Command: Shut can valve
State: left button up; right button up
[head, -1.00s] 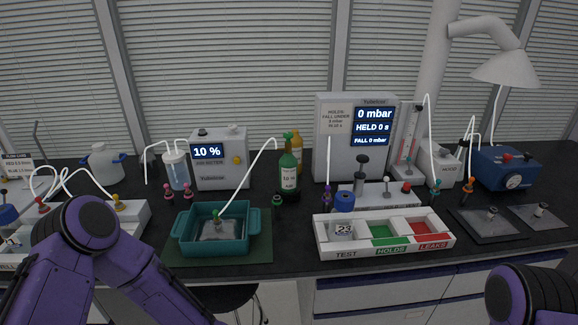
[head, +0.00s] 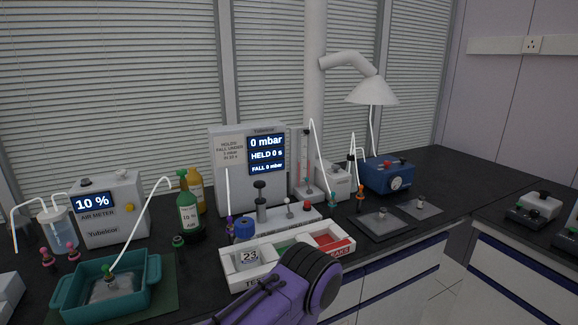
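I cannot tell for certain which item is the can. A small grey item marked 23 (head: 249,259) sits in the left, TEST compartment of the white tray (head: 236,281). A blue round piece (head: 244,228) stands just behind it. Flat grey pieces with small knobbed fittings lie at the right, one (head: 381,223) nearer the middle and one (head: 419,207) farther right. Another grey piece with a green fitting (head: 107,279) sits in the teal tub. A purple arm link of mine covers the front of the white tray. Neither of my grippers is in view.
The teal tub (head: 63,310) stands at the lower left. The pressure display box (head: 231,170) reads 0 mbar. A green bottle (head: 188,218), a blue box (head: 385,177) and several thin white tubes stand along the back. The black worktop (head: 450,180) is clear at the right.

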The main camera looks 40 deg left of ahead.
aim_at(182, 172)
jog(key=z, duration=0.7)
jog(key=i, duration=1.5)
jog(key=u, duration=2.35)
